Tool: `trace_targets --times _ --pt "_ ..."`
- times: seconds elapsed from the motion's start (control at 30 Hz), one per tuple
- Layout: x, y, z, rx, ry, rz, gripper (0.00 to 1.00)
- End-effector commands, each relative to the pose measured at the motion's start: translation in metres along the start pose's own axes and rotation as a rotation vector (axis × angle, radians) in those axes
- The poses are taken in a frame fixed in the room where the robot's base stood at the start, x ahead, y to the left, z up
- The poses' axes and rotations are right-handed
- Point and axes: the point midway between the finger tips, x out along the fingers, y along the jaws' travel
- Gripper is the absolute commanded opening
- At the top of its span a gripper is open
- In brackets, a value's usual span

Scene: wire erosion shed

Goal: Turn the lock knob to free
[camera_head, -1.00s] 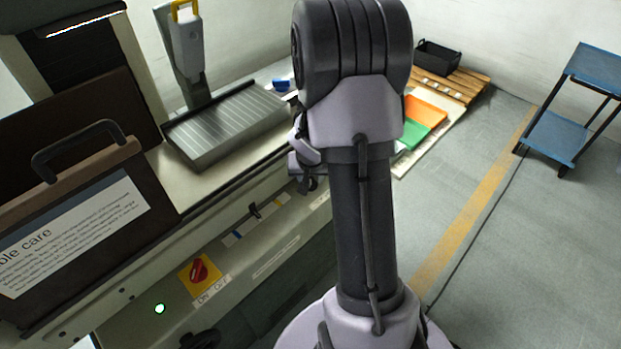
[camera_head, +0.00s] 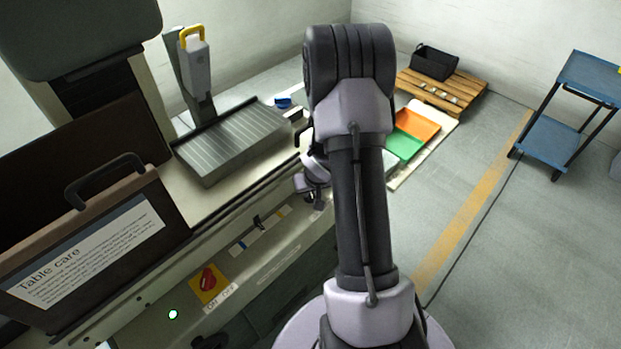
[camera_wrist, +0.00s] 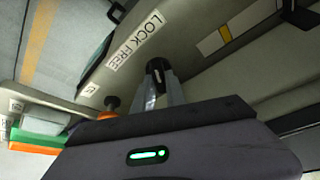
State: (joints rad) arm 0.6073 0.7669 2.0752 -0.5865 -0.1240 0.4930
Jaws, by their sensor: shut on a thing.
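The lock knob (camera_wrist: 156,67) is a small dark knob with a pale mark, seen in the wrist view beside a white label (camera_wrist: 135,41) reading LOCK FREE. My gripper (camera_wrist: 161,82) is at the knob with its two pale fingers, one on each side, shut on it. The fingers hide part of the knob, and I cannot tell exactly which word its mark points to. In the head view my arm and the machine edge hide the knob and the fingertips.
In the head view, a red ON/OFF switch (camera_head: 208,283) is on the machine front, below a ribbed metal plate (camera_head: 235,145). A blue trolley (camera_head: 550,140) stands right; the floor between is clear.

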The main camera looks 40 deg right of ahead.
Motion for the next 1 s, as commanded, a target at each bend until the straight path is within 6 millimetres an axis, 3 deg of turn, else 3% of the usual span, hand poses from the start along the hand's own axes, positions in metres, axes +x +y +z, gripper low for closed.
trace_targets --times 0.03,0.1,1.0 --pt "-0.014 0.001 -0.004 -0.034 -0.006 -0.015 0.0" --pt "-0.015 0.002 -0.005 -0.096 -0.004 -0.041 0.0" --pt "0.001 0.005 -0.004 -0.881 0.007 -0.364 0.0"
